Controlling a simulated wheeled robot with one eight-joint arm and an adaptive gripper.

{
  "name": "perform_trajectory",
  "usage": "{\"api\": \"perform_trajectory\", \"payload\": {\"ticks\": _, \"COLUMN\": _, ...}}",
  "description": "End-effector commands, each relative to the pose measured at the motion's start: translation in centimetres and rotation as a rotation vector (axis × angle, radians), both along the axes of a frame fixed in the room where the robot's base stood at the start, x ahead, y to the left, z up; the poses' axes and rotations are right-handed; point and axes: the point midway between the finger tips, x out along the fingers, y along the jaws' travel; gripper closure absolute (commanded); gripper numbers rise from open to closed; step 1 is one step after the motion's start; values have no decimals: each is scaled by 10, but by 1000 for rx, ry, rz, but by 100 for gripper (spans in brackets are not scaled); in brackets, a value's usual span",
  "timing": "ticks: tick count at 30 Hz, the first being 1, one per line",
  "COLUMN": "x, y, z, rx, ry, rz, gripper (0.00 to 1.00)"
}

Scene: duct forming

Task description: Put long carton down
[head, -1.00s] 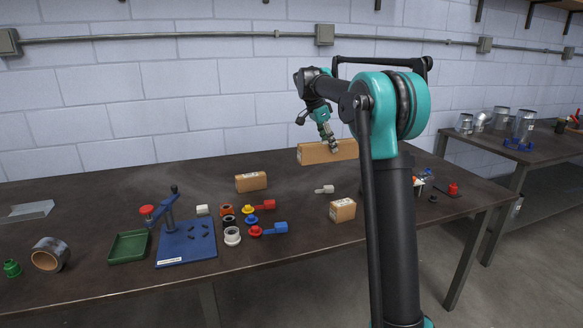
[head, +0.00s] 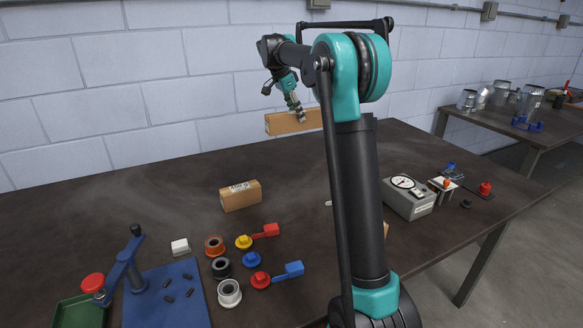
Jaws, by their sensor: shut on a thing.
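The long carton (head: 283,124) is a brown box held above the far part of the dark table (head: 150,190), in front of the block wall. My gripper (head: 299,115) is shut on it from above. My arm hides the carton's right end. The carton appears roughly level, and its height above the table is hard to judge.
A shorter carton (head: 240,196) stands on the table below and left of the held one. Coloured caps and rings, a blue press (head: 165,295) and a green tray (head: 82,312) lie at the front left. A grey gauge box (head: 408,197) stands right of my arm. The table's back left is clear.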

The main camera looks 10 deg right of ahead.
Motion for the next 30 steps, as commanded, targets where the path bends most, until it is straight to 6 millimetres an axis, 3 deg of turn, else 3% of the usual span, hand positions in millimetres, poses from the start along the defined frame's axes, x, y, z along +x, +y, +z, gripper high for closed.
{"api": "perform_trajectory", "payload": {"ticks": 18, "x": 0, "y": 0, "z": -137, "rx": 0, "ry": 0, "rz": 0, "gripper": 95}}
{"api": "perform_trajectory", "payload": {"ticks": 30, "x": 0, "y": 0, "z": -173, "rx": 0, "ry": 0, "rz": 0, "gripper": 95}}
